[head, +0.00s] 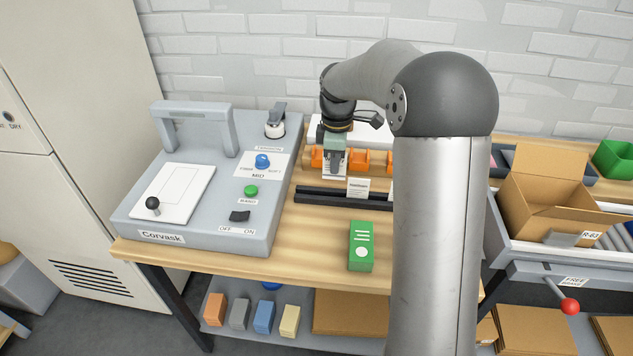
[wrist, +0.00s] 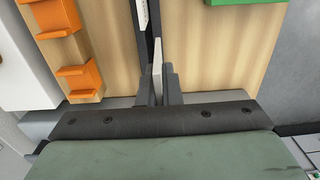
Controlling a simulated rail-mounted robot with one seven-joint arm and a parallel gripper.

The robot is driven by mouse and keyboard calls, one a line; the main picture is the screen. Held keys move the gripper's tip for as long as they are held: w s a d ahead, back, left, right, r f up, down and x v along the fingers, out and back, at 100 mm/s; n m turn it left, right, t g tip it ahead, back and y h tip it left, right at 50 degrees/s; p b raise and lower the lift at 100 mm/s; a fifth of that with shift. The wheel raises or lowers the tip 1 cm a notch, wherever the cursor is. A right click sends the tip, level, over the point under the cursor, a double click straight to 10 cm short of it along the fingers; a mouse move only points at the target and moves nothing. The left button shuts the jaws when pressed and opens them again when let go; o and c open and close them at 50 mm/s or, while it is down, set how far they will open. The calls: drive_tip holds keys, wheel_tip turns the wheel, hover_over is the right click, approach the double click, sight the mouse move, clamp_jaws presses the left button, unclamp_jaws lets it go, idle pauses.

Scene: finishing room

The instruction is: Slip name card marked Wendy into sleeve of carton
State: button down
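A white name card (wrist: 157,62) stands edge-on between the fingers of my gripper (wrist: 160,85) in the wrist view; they appear closed on it. In the head view my gripper (head: 334,166) points down at the left part of the black slotted rail (head: 318,195). I cannot tell whether the card still sits in the rail. A second white card (head: 358,188) stands in the rail to the right, and shows edge-on in the wrist view (wrist: 142,14). The names are too small to read. The open brown carton (head: 540,207) is at right, with a grey sleeve (head: 562,239) on its front.
Orange holders (head: 359,160) stand behind the rail. A green box (head: 361,248) lies at the bench's front. The grey Corvask machine (head: 225,215) fills the left side. A green bin (head: 615,160) is at far right. My arm hides the bench between rail and carton.

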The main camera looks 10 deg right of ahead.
drive_tip(key=w+a+f, duration=0.1)
drive_tip(key=f, duration=0.1)
drive_tip(key=w+a+f, duration=0.2)
drive_tip(key=f, duration=0.1)
drive_tip(key=shift+a+f+p, duration=0.3)
drive_tip(key=shift+a+f, duration=0.05)
drive_tip(key=shift+w+a+f, duration=0.1)
drive_tip(key=shift+w+f, duration=0.05)
drive_tip(key=shift+f, duration=1.5)
drive_tip(key=shift+f, duration=0.2)
drive_tip(key=c, duration=1.6)
unclamp_jaws()
drive_tip(key=shift+r, duration=0.15)
